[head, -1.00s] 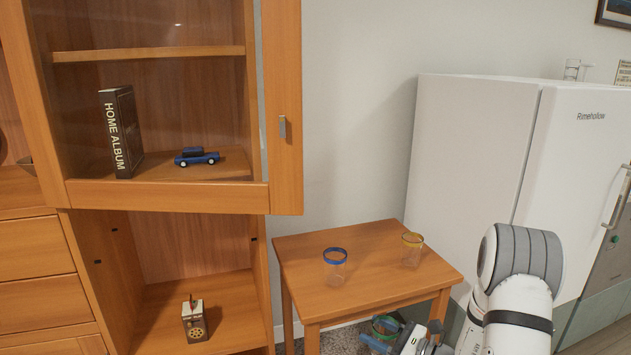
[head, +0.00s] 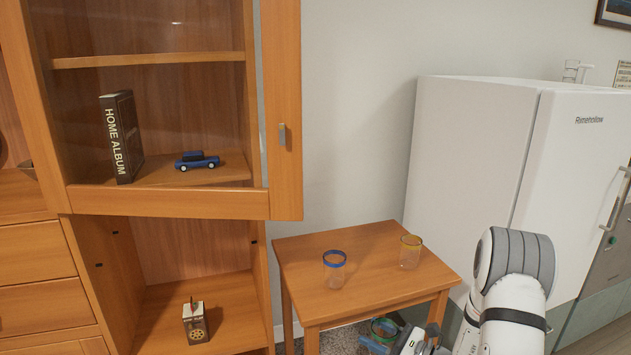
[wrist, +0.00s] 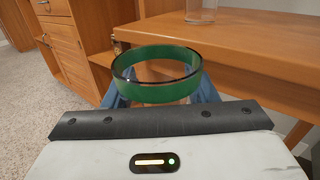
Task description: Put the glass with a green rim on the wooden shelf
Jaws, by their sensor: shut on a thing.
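The glass with a green rim (head: 384,327) is low in front of the small table, at the bottom of the head view. Its green rim (wrist: 157,75) fills the middle of the wrist view, with the clear body mostly hidden below. My gripper (head: 377,340) is shut on this glass and holds it below the level of the tabletop; its blue fingers show on both sides of the rim in the wrist view. The wooden shelf is part of the tall cabinet at left: one board (head: 215,176) bears a book and a toy car, and a lower board (head: 235,312) bears a small box-like object.
The small table (head: 330,300) bears a blue-rimmed glass (head: 335,270) and a yellow-rimmed glass (head: 410,251). The book (head: 121,138), toy car (head: 197,160) and small box (head: 195,322) occupy the cabinet. An open door (head: 283,110) edges the upper compartment. A white fridge (head: 470,150) stands right.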

